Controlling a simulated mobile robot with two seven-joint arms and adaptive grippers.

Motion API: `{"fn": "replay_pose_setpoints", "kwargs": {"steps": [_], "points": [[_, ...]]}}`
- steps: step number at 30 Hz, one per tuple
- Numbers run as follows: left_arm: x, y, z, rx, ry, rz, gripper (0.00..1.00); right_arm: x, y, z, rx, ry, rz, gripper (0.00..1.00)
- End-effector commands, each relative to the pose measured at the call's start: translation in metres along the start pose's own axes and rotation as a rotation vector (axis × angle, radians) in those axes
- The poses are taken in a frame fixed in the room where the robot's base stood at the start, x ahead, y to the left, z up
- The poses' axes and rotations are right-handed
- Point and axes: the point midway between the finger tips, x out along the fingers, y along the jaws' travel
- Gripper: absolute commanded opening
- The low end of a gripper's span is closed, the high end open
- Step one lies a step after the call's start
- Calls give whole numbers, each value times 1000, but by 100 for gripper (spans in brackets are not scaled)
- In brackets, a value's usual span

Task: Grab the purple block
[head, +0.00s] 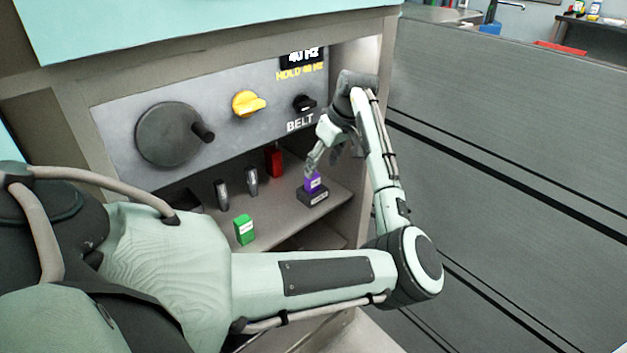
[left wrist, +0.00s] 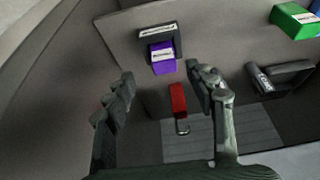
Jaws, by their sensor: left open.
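The purple block (head: 313,183) has a small white label and sits on a dark labelled base (head: 313,197) at the right of the open shelf. In the left wrist view the purple block (left wrist: 162,58) shows near the top middle, against its dark base (left wrist: 160,37). My left gripper (head: 322,165) is just above the block in the head view. In the left wrist view the fingers of my left gripper (left wrist: 160,90) are spread apart and empty, with the block beyond and between their tips. My right gripper is not in view.
On the shelf stand a green block (head: 244,229), a red padlock-like item (head: 274,161) and two grey upright pieces (head: 222,194). Above is a panel (head: 220,122) with a black crank (head: 172,134), a yellow knob (head: 248,103) and a black knob (head: 304,104).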

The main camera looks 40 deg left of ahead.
Motion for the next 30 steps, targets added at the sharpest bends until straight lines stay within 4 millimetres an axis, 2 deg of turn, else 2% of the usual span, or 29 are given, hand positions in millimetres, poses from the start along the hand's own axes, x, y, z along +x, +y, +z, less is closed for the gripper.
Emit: {"fn": "replay_pose_setpoints", "kwargs": {"steps": [9,15,23,30], "points": [[41,-4,-5,1,0,-3,55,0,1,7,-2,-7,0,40],[66,-4,-6,2,0,0,55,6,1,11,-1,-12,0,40],[70,-4,-6,1,1,1,55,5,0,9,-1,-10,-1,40],[70,-4,-6,1,1,1,28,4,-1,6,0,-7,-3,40]]}}
